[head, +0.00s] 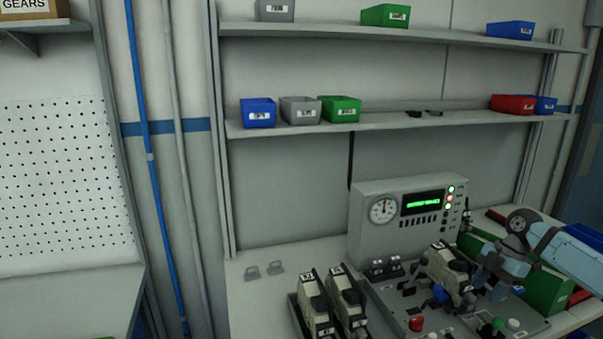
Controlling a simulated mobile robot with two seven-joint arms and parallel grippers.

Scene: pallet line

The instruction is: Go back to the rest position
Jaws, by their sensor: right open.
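My right arm comes in from the right edge, and my right gripper (484,283) is over the workbench (262,300), near the fixture board (395,303). Its jaws are open, and nothing shows between them. It is just right of a beige-and-black unit (445,270) on the board. I cannot tell if it touches anything there. My left gripper is not in view.
A grey test box (372,240) with a gauge and green display stands behind the board. A green bin (545,290) is right of the gripper. Two more units (315,305) stand at front left. Shelves (390,120) with bins hang above. The bench's left part is mostly clear.

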